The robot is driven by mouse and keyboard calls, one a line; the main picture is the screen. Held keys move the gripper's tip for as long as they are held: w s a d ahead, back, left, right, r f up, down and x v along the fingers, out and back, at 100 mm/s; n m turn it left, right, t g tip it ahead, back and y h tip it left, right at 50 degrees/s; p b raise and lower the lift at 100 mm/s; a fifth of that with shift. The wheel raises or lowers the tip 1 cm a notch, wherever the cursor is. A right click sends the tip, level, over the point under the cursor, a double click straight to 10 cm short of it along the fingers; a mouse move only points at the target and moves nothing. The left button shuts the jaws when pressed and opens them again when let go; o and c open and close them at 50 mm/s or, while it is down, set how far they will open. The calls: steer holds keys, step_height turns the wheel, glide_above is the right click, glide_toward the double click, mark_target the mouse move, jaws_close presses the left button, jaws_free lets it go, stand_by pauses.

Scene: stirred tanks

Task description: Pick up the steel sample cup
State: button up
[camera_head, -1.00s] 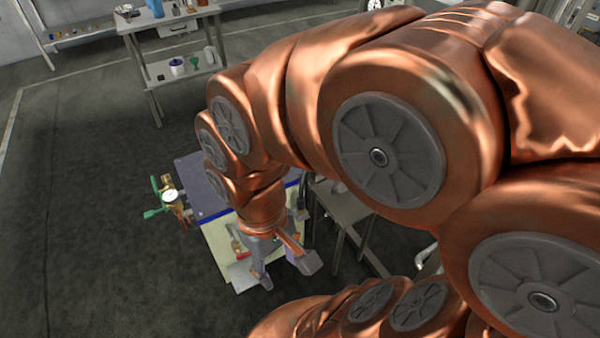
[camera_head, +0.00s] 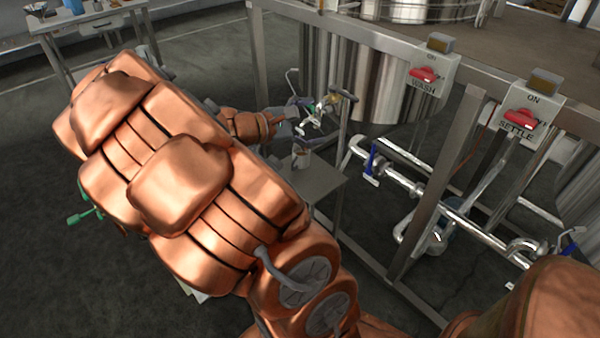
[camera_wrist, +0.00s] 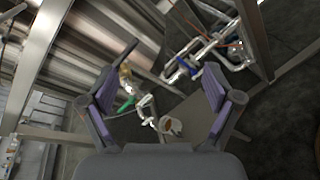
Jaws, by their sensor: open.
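The steel sample cup (camera_head: 302,156) stands upright on a small grey side table (camera_head: 322,180) beside the tank frame. In the wrist view the cup (camera_wrist: 172,126) shows low and near the middle, with something brownish inside. My gripper (camera_wrist: 160,82) is open and empty, its two purple-padded fingers spread wide. The cup appears below and beyond the space between them, not touching them. In the head view my gripper (camera_head: 298,118) is above the cup, close to the tank's outlet, and partly hidden by my arm.
A sampling valve with a green part (camera_wrist: 127,104) appears between my fingers. A large steel tank (camera_head: 375,80) and frame post (camera_head: 435,185) stand close by. Pipes with a blue-handled valve (camera_head: 372,162) lie right of the table. WASH (camera_head: 428,75) and SETTLE (camera_head: 525,118) switches are on the rail.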

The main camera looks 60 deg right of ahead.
steer(key=w+d+f+n+t+h+b, duration=0.25)
steer(key=w+d+f+n+b, duration=0.35)
steer(key=f, duration=0.3)
steer(key=n+t+h+b, duration=0.2)
steer(key=n+t+b, duration=0.35)
steer(key=n, duration=0.25)
glide_toward(297, 155)
step_height(297, 155, up, 8)
steer(key=d, duration=0.3)
step_height(297, 155, down, 8)
steer(key=b, duration=0.2)
steer(key=shift+w+d+b, duration=0.15)
steer(key=shift+d+b, duration=0.05)
steer(key=shift+b, duration=0.15)
steer(key=shift+w+d+r+b, duration=0.15)
steer(key=shift+d+b, duration=0.3)
steer(key=shift+d, duration=1.25)
steer(key=shift+w+d+f+b, duration=0.15)
steer(key=shift+d+b, duration=0.3)
steer(key=shift+d, duration=1.25)
steer(key=shift+r, duration=0.1)
steer(key=c, duration=1.4)
